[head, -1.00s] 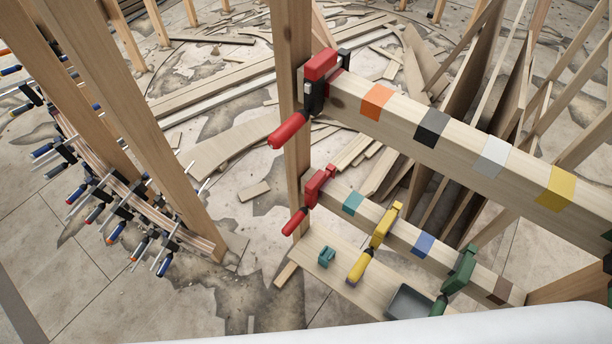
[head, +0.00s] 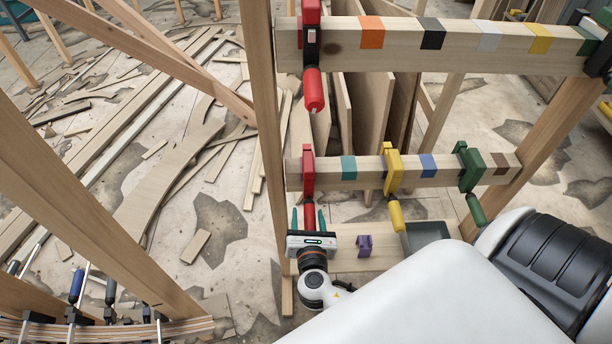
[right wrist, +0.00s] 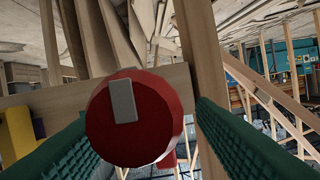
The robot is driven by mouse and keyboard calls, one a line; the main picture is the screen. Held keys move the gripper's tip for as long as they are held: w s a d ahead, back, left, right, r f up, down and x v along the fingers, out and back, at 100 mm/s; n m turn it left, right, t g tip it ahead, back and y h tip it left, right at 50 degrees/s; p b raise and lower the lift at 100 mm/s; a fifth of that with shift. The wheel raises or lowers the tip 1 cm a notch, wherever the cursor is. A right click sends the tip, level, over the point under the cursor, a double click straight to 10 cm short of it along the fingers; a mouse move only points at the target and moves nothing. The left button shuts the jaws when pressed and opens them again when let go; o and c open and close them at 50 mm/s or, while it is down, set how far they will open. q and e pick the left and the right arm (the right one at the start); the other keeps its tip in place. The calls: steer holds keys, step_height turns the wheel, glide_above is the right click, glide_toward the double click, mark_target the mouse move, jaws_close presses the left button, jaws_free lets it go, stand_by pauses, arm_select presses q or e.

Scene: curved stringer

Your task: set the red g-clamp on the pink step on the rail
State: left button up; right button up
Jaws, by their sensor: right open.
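One red g-clamp (head: 308,170) sits at the left end of the lower rail (head: 335,184), its red handle hanging down. Another red g-clamp (head: 312,40) sits at the left end of the upper rail (head: 350,58). My right gripper (head: 308,218) is open below the lower rail, its green fingers on either side of the lower clamp's handle. In the right wrist view the round red handle end (right wrist: 135,140) lies between the two fingers, with no clear grip. No pink step shows on either rail. My left gripper is not in view.
The lower rail also carries a yellow clamp (head: 392,168) and a green clamp (head: 470,168). Below it, a board (head: 345,264) holds a purple clip (head: 365,245) and a grey tray (head: 427,234). A wooden post (head: 264,130) stands just left of the rails.

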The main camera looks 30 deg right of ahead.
steer(key=n+t+h, duration=0.2)
glide_toward(308, 178)
steer(key=x, duration=0.9)
steer(key=shift+y, duration=0.3)
steer(key=shift+p+x, duration=0.5)
steer(key=shift+x, duration=2.5)
steer(key=shift+s+d, duration=0.1)
steer(key=shift+d, duration=0.05)
jaws_close()
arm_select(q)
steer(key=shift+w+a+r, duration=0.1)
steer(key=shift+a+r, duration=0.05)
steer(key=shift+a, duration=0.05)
arm_select(e)
steer(key=shift+r, duration=0.1)
